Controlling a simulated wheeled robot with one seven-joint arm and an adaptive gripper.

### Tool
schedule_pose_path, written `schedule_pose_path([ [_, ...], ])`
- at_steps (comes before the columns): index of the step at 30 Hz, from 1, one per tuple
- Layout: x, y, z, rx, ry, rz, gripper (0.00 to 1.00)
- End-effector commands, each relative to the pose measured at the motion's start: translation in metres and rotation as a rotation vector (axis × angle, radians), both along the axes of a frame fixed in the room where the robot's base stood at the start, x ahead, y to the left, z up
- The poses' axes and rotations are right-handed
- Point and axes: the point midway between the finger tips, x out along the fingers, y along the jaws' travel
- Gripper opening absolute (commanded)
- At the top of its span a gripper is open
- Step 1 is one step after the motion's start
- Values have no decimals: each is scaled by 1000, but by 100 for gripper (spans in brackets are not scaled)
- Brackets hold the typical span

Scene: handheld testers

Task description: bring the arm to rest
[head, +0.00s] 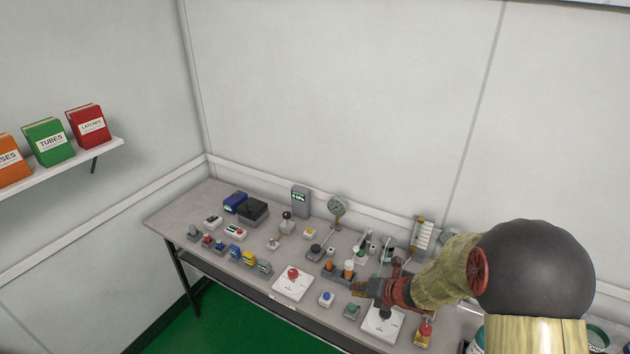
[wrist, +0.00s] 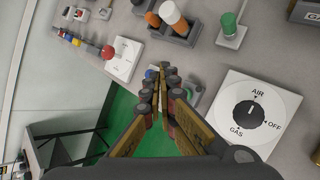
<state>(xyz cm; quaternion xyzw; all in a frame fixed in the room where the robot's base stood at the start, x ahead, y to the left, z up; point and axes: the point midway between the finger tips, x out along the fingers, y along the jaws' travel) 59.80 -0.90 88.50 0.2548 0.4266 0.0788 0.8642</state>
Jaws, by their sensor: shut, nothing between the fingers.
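My arm reaches in from the right in the head view, and my gripper (head: 362,288) is over the front right part of the workbench (head: 185,216). In the wrist view my gripper (wrist: 161,78) has its fingers brought together with nothing held between them. Below it show the bench's front edge and green floor. Part of a small blue button (wrist: 151,73) and a green button on a grey base (wrist: 190,95) show close around the fingertips. I cannot tell how high the fingers are above the bench.
A white panel with a black dial (wrist: 250,112) is right of my fingers. Orange and white cylinders (wrist: 166,16) stand in a holder behind. A shelf with binders (head: 50,142) hangs at left.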

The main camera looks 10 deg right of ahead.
Motion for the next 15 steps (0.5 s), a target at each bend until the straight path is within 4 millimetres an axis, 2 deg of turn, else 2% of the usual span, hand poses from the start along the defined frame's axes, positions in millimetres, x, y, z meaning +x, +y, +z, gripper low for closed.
schedule_pose_path([
  [2, 3, -3, 9, 2, -1, -33, 0],
  [5, 11, -17, 38, 25, 2, -175, 0],
  [8, 14, -41, 92, 100, 8, -446, 0],
  [9, 10, -52, 117, 152, 10, -580, 0],
  [11, -3, -66, 154, 253, 15, -792, 0],
  [12, -17, -73, 175, 330, 22, -929, 0],
  [14, -42, -79, 203, 459, 38, -1128, 0],
  [15, -61, -81, 219, 554, 50, -1255, 0],
])
